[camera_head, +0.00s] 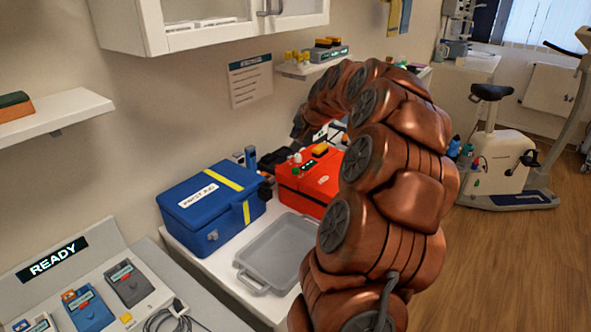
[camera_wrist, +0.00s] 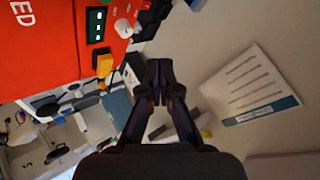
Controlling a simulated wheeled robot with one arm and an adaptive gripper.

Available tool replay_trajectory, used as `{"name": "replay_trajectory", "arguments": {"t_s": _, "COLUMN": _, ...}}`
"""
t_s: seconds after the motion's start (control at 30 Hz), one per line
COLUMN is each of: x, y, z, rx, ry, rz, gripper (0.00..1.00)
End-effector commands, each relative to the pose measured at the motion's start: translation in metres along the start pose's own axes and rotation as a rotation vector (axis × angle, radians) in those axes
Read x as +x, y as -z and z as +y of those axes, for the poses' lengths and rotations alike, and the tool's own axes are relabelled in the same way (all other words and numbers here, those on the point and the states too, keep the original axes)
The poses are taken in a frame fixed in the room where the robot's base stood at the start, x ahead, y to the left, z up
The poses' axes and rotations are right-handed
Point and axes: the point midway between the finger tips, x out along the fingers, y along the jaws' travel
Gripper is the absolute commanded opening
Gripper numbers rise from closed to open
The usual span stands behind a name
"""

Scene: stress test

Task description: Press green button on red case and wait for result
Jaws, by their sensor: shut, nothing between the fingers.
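The red case (camera_head: 318,189) stands on the white counter, right of the blue first-aid box. On its top are a green button (camera_head: 295,171), a white knob (camera_head: 297,158), a small dark display (camera_head: 308,166) and an orange-yellow part (camera_head: 320,149). My gripper (camera_wrist: 158,68) is shut and empty, apart from the case. In the head view my arm hides its fingertips.
A blue first-aid box (camera_head: 205,212) and a grey tray (camera_head: 262,262) stand beside the case. A console with a READY display (camera_head: 52,258) is at the lower left. A wall shelf (camera_head: 305,68) and white cabinet (camera_head: 215,22) are above.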

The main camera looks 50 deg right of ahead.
Motion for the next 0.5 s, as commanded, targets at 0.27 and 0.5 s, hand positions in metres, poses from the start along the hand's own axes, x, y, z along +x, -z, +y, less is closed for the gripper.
{"name": "replay_trajectory", "arguments": {"t_s": 0.27, "x": 0.009, "y": -0.007, "z": 0.007, "rx": 0.0, "ry": 0.0, "rz": -0.003, "gripper": 0.0}}
{"name": "replay_trajectory", "arguments": {"t_s": 0.5, "x": 0.027, "y": -0.02, "z": 0.02, "rx": 0.0, "ry": -0.001, "rz": -0.001, "gripper": 0.0}}
